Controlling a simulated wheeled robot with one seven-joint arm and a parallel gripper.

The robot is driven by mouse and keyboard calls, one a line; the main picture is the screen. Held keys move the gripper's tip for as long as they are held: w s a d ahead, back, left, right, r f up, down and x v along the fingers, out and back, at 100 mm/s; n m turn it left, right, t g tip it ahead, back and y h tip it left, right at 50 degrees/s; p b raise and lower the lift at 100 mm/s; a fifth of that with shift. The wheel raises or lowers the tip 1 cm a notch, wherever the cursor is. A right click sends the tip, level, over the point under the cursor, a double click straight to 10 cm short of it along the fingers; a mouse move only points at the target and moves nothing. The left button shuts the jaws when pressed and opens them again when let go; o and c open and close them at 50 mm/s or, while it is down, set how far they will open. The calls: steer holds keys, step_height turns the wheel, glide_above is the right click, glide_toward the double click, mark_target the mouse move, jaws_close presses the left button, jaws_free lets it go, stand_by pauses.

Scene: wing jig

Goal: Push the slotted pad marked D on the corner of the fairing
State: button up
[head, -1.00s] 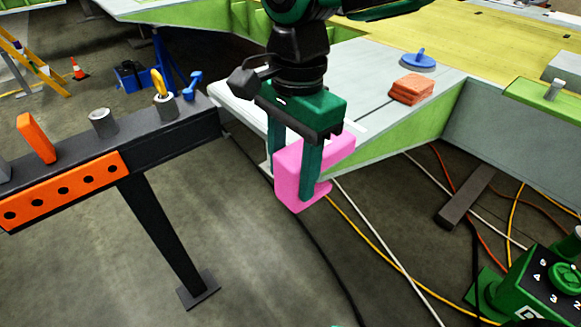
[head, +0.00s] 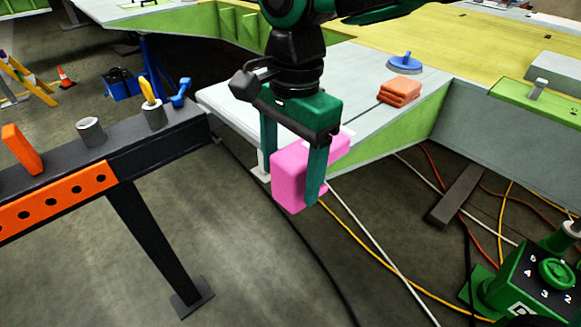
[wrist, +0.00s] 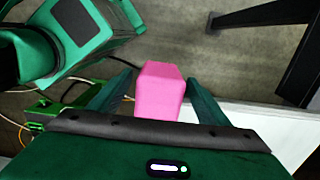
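The pink slotted pad (head: 292,180) is between the two fingers of my gripper (head: 292,182), which is shut on it. In the wrist view the pad (wrist: 160,92) stands out between the fingertips of my gripper (wrist: 160,82). No letter D shows on the faces I see, and the slot is mostly hidden. The pale grey fairing (head: 345,85) lies behind the pad, with its near edge and corner partly covered by my gripper. The fairing also shows at the right of the wrist view (wrist: 275,130). I cannot tell whether the pad touches it.
A dark beam (head: 155,150) with an orange drilled strip (head: 60,203) and upright posts stands at left. Orange folded cloths (head: 400,91) and a blue suction-cup-like tool (head: 405,63) lie on the pale surface. A green dial box (head: 540,275) is at lower right; cables cross the floor.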

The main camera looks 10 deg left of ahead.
steer(key=shift+r, duration=0.1)
steer(key=r, duration=0.9)
steer(key=shift+w+d+r, duration=0.15)
steer(key=shift+w+r, duration=0.1)
steer(key=shift+r, duration=0.55)
steer(key=shift+d, duration=0.1)
